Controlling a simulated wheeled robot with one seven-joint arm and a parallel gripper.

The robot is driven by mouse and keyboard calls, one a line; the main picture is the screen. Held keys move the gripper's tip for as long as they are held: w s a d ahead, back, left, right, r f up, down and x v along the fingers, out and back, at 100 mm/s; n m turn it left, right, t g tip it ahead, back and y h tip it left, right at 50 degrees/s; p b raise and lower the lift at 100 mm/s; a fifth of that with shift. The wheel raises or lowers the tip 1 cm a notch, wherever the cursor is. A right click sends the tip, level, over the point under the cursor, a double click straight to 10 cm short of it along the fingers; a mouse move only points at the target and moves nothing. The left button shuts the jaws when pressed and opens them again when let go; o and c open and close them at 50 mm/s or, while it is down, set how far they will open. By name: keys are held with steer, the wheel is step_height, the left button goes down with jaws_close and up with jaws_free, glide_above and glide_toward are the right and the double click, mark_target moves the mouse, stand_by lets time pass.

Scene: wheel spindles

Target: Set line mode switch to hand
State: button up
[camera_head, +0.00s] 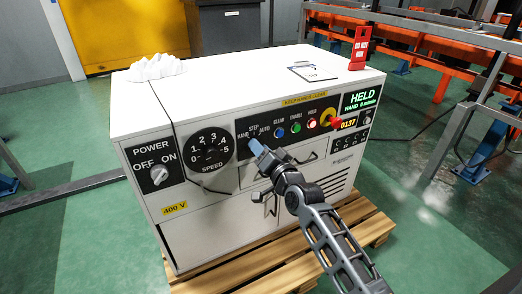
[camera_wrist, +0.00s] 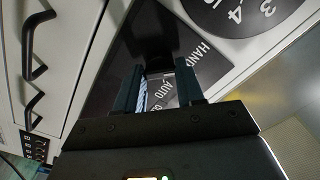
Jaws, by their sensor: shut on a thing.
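The line mode switch sits on the black strip of the white cabinet's front, under the labels HAND, STEP and AUTO (camera_head: 264,131). My gripper (camera_head: 257,147) is at the switch, its fingers closed around the knob. The gripper covers most of the knob, so its pointer cannot be read directly. In the wrist view my gripper's two fingers (camera_wrist: 160,85) stand either side of the dark knob, with HAND and AUTO lettering beside them. The green display (camera_head: 362,100) reads HELD and HAND 0 m/min.
To the left are the SPEED dial (camera_head: 212,143) and POWER switch (camera_head: 158,174). Close on the right are blue (camera_head: 279,132), green (camera_head: 296,127) and red (camera_head: 312,122) buttons and a red stop knob. Drawer handles lie below. A clipboard (camera_head: 312,71) and red sign (camera_head: 360,47) are on top.

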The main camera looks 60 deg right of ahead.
steer(key=shift+f, duration=0.1)
steer(key=o, duration=1)
steer(key=shift+o, duration=0.2)
steer(key=shift+s+a, duration=0.1)
steer(key=p+v, duration=0.1)
steer(key=v, duration=0.6)
steer(key=shift+s+a+p, duration=0.2)
steer(key=shift+s+p, duration=0.05)
steer(key=shift+p, duration=0.05)
